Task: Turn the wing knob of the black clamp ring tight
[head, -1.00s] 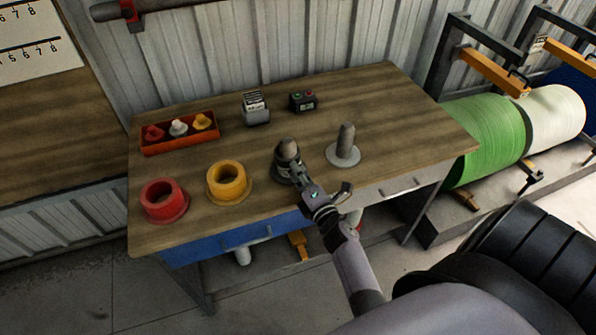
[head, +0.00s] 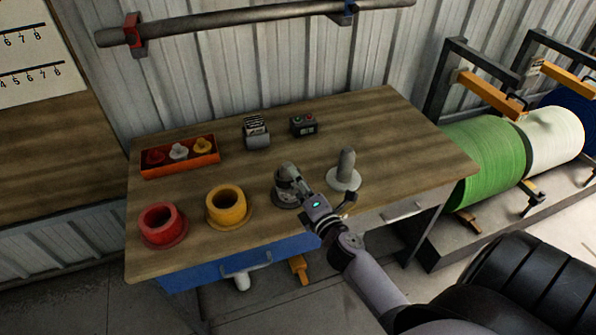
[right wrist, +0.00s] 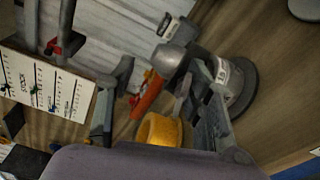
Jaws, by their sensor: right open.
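The black clamp ring (head: 280,198) sits around a grey upright post on the bench, left of a second post. In the right wrist view the ring's side with a white label (right wrist: 222,72) shows behind one finger, above a round base (right wrist: 246,88). I cannot make out the wing knob; my gripper covers part of the ring. My right gripper (head: 292,180) is at the post and ring, coming from the front right. My left gripper is not in view.
A bare grey post (head: 346,168) stands close on the right. Yellow (head: 228,206) and red (head: 162,226) flanged rings are at left. An orange tray (head: 180,168), a grey card holder (head: 256,132) and a button box (head: 303,124) stand behind. The bench's back right is clear.

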